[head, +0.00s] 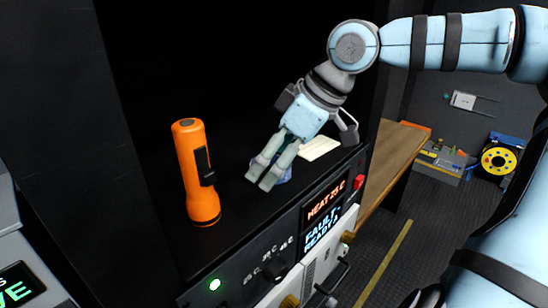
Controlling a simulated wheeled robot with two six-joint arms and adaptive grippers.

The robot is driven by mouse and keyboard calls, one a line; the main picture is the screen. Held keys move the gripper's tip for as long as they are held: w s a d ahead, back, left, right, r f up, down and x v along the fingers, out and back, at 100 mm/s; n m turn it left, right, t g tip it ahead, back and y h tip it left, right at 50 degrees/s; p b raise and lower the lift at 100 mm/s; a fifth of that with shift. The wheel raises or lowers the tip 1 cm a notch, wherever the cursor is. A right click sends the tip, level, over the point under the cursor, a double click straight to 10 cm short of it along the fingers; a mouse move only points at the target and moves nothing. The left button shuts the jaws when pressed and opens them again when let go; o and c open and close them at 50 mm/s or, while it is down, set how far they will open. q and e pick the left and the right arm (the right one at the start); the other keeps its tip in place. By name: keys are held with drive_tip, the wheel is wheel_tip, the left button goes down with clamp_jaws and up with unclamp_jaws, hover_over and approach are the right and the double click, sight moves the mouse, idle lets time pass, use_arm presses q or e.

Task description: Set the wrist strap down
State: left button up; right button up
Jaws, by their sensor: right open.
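A blue item that looks like the wrist strap (285,177) lies on the black top of the unit (235,225), mostly hidden behind my right gripper. My right gripper (262,179) reaches down from the upper right, and its two grey fingers are in front of the blue item. The fingers are slightly apart, with nothing clearly held between them. I cannot tell whether they touch the strap. My left gripper is not in view.
An orange flashlight (194,172) stands upright left of the gripper. A pale flat pad (319,148) lies behind it. The unit's front has lit displays (323,206). A wooden bench (391,160) and a yellow reel (499,161) are at right.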

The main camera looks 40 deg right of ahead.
drive_tip(key=v, duration=1.2)
drive_tip(key=shift+r, duration=0.2)
drive_tip(key=shift+w, duration=0.1)
drive_tip(key=shift+a+f, duration=0.1)
